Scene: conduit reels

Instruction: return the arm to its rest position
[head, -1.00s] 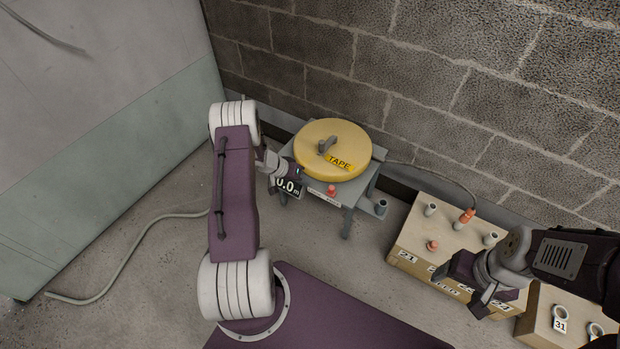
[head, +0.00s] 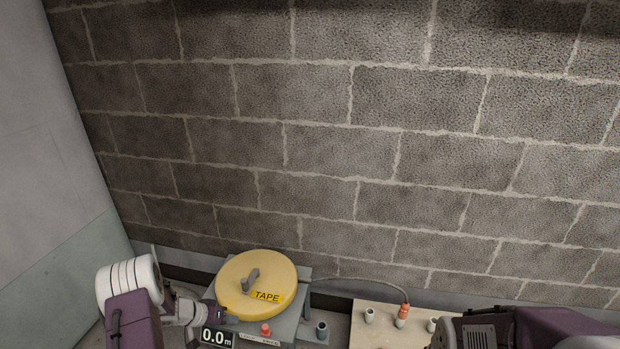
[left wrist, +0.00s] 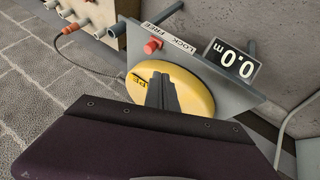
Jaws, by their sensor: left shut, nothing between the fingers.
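My left arm (head: 133,318), purple with a white ringed joint, comes in at the lower left of the head view. Its gripper (head: 220,314) is beside the left edge of the yellow tape reel (head: 243,297). In the left wrist view the dark fingers (left wrist: 164,95) are together with nothing between them, and the reel (left wrist: 197,82) shows behind them. I cannot tell how large the gap to the reel is. My right arm (head: 505,326) shows at the lower right of the head view; its fingers are below the frame.
The reel's grey stand (head: 288,326) carries a display (head: 216,338) reading 0.0 m and a red knob (head: 266,330). A cable runs to an orange plug (head: 402,315) on a tan box (head: 365,334). A block wall (head: 330,150) stands behind; a pale panel (head: 45,150) is at left.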

